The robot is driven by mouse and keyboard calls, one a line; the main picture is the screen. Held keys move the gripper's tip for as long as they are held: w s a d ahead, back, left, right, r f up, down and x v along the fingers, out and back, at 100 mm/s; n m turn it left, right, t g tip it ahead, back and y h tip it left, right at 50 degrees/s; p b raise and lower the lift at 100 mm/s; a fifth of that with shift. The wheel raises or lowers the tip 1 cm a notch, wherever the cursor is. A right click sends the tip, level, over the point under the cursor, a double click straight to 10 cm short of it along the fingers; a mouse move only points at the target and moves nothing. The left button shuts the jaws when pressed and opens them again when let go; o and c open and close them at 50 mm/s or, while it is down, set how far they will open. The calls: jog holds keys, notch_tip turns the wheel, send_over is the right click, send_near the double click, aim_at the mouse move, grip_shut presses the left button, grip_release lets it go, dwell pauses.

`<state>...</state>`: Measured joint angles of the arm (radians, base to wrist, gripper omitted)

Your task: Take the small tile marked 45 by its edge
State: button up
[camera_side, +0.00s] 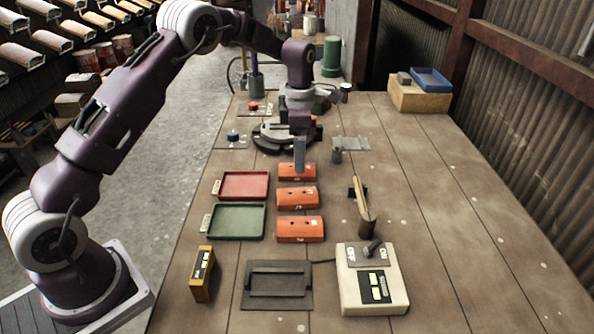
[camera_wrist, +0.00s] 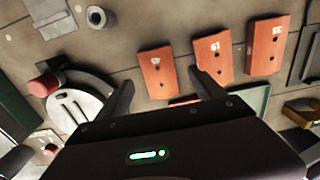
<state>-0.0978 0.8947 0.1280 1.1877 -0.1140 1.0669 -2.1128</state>
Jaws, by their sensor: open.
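Three orange tiles stand in a row on the bench: a far one (camera_side: 309,172), a middle one (camera_side: 297,197) and a near one (camera_side: 300,229). My gripper (camera_side: 300,158) is at the far tile in the side view. In the wrist view my open gripper (camera_wrist: 162,79) has its fingertips either side of the left tile. Whether they touch it is unclear.
A red tray (camera_side: 243,173) and a green tray (camera_side: 237,206) lie left of the tiles. A round grey fixture (camera_wrist: 78,112) lies beyond the far tile. A wooden upright piece (camera_side: 362,200) and a cream control box (camera_side: 347,292) stand right.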

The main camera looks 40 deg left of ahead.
jog(key=f, duration=0.4)
jog(key=shift+s+a+f, duration=0.15)
jog(key=shift+a+f, duration=0.15)
jog(key=shift+c, duration=0.5)
